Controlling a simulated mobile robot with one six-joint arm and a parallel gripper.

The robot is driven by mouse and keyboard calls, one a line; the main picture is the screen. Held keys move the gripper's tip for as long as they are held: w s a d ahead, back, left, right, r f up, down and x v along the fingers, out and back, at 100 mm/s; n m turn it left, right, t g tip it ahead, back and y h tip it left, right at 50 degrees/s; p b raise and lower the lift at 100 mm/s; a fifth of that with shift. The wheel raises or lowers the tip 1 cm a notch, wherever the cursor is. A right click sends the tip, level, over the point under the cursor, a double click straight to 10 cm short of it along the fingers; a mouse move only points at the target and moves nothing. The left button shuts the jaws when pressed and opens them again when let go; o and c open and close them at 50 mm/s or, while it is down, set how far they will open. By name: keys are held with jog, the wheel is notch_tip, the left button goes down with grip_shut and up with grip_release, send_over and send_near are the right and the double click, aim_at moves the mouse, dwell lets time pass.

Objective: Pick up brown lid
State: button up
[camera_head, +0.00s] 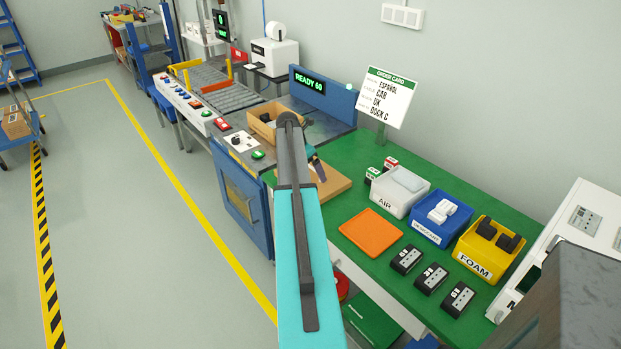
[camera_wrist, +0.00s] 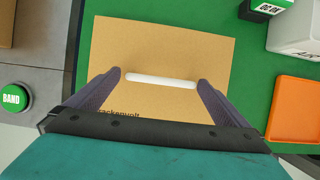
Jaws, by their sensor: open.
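The brown lid (camera_wrist: 150,45) lies flat on the green table, a tan sheet with a white bar handle (camera_wrist: 160,80) across its middle. Dark lettering on its near edge is partly covered by my gripper. In the head view the lid (camera_head: 335,186) shows only in part behind my arm. My gripper (camera_wrist: 160,77) is open above the lid, with one finger beyond each end of the handle. I see no clear contact. In the head view my gripper (camera_head: 318,168) is mostly hidden by the arm.
An open cardboard box (camera_head: 262,128) stands on the grey station left of the lid. An orange tray (camera_head: 370,233) lies to the right, near the AIR bin (camera_head: 390,207). Small green-and-white boxes (camera_head: 372,174) stand behind. A green BAND button (camera_wrist: 13,98) is at left.

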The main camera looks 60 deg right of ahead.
jog(key=c, duration=0.9)
jog(key=shift+r, duration=0.1)
jog(key=shift+c, duration=0.2)
jog(key=shift+r+b, duration=0.5)
jog(key=shift+r, duration=0.9)
jog(key=shift+a+r, duration=0.1)
jog(key=shift+r, duration=0.2)
jog(key=s+a+r+b, duration=0.1)
jog(key=s+a+b, duration=0.1)
jog(key=a, duration=1.3)
jog(key=shift+a+r+b, duration=0.25)
jog(key=shift+a+b, duration=0.1)
jog(key=shift+w, duration=0.1)
